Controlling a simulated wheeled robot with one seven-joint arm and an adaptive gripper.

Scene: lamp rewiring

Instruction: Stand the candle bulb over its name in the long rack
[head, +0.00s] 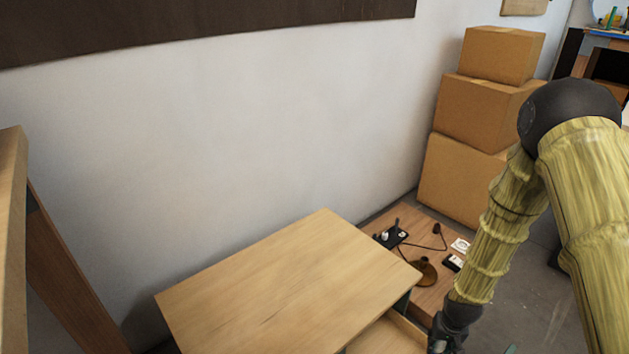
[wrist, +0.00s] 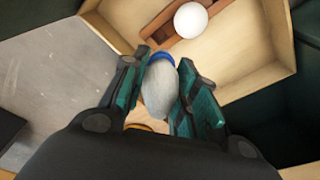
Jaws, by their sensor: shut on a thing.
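My gripper (wrist: 163,70) is shut on a pale, elongated bulb with a blue end, which looks like the candle bulb (wrist: 160,92). It holds the bulb between its green fingers, blue end pointing away from the wrist, above or just inside an open drawer (wrist: 245,80). A brown wooden rack (wrist: 158,24), probably the long rack, lies in the drawer, partly cut off by the picture edge. A round white bulb (wrist: 190,20) is at the rack. No name can be read. In the head view my arm hides most of the gripper.
The drawer (head: 385,336) juts from a wooden-topped cabinet (head: 290,275). Behind it a low wooden surface (head: 425,220) bears a brass lamp base (head: 423,272) and a black tray (head: 390,236). Cardboard boxes (head: 465,180) are stacked by the wall. Grey floor shows at right.

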